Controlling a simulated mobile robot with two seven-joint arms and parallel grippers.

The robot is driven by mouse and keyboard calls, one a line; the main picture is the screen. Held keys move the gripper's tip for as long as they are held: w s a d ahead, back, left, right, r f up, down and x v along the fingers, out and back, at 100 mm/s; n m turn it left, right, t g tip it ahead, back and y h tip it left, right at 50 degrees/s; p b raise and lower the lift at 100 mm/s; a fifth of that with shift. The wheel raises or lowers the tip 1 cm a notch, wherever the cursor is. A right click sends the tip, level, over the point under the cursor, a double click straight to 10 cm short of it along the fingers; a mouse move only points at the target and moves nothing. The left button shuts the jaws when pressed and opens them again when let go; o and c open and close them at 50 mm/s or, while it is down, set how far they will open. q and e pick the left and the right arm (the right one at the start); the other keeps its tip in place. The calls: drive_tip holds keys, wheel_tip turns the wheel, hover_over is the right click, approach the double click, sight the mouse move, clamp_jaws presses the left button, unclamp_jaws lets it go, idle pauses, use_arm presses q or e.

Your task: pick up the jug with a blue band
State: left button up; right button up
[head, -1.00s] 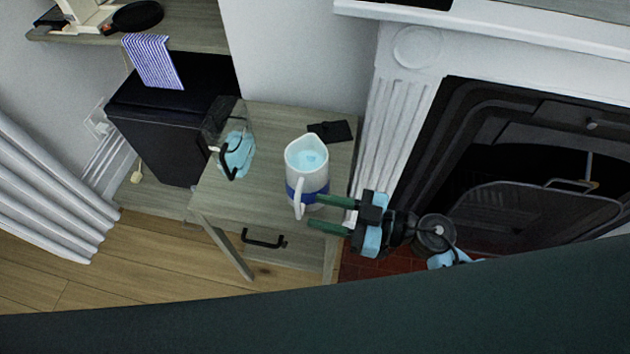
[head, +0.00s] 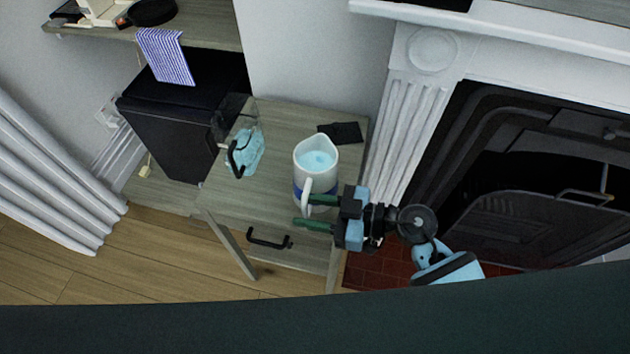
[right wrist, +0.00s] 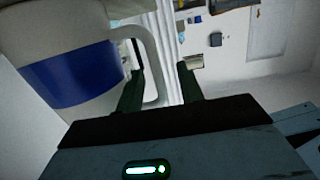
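The jug with a blue band (head: 316,163) is white, stands upright on the small wooden table and has light blue contents. Its handle (head: 306,200) points toward the table's front edge. My right gripper (head: 316,212) is at the handle, its green fingers apart. In the right wrist view the jug (right wrist: 70,75) fills the left side, its blue band partly cut off. There the handle bar shows between the two fingers of the right gripper (right wrist: 160,85), one finger appearing in the handle's opening; contact is not clear. My left gripper is not in view.
A clear jug with light blue contents and a black handle (head: 245,150) stands left on the table (head: 262,200). A flat black object (head: 341,132) lies behind the banded jug. The white fireplace surround (head: 405,115) rises close on the right. A black cabinet (head: 175,125) stands left.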

drive_tip(key=x, duration=0.3)
drive_tip(key=shift+w+a, duration=0.1)
clamp_jaws()
idle(1.3)
drive_tip(key=shift+r, duration=0.1)
